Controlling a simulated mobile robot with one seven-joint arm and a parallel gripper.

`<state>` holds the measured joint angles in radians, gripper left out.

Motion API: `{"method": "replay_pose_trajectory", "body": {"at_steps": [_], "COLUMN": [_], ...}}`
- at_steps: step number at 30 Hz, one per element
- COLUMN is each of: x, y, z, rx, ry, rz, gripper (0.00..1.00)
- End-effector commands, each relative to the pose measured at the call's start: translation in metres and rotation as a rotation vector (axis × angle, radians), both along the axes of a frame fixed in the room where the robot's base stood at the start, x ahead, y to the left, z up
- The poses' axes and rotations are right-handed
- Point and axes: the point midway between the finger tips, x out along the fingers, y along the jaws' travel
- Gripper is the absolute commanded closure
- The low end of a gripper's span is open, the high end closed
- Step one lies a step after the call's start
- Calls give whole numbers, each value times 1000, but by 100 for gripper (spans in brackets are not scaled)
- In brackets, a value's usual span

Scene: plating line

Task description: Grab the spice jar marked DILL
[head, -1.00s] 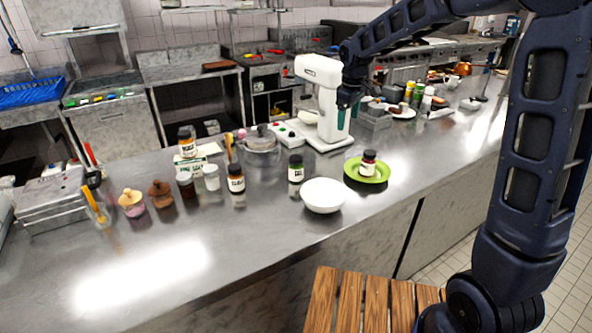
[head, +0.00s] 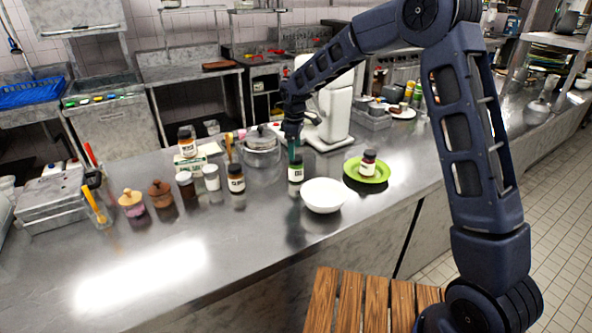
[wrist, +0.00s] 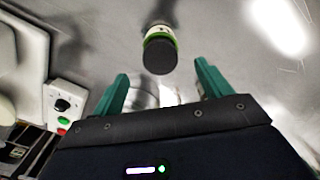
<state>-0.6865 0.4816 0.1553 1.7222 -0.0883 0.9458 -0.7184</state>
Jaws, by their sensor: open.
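A jar with a dark cap and a green-banded label (head: 295,174) stands upright on the steel counter, left of and behind the white bowl. Its lettering is too small to read surely, though it looks like DILL. My gripper (head: 293,152) is open and empty, pointing down just above this jar. In the wrist view the jar's dark cap (wrist: 160,57) shows beyond and between the open teal fingertips (wrist: 161,74), apart from them. Other labelled jars are an orange-banded one (head: 236,180), one on a small box (head: 187,143) and a red-banded one (head: 368,162).
A white bowl (head: 323,196) stands close to the green-banded jar. A green plate (head: 380,176) holds the red-banded jar. A white mixer (head: 337,115) and a glass-lidded pot (head: 262,150) stand behind. The counter front left is clear.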

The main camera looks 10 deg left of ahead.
Motion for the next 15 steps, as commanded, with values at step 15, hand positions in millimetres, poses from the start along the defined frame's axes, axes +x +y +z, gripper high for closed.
{"method": "replay_pose_trajectory", "body": {"at_steps": [15], "x": [-2], "y": [-4], "z": [-50], "rx": [-1], "ry": [1], "rz": [0], "gripper": [23]}}
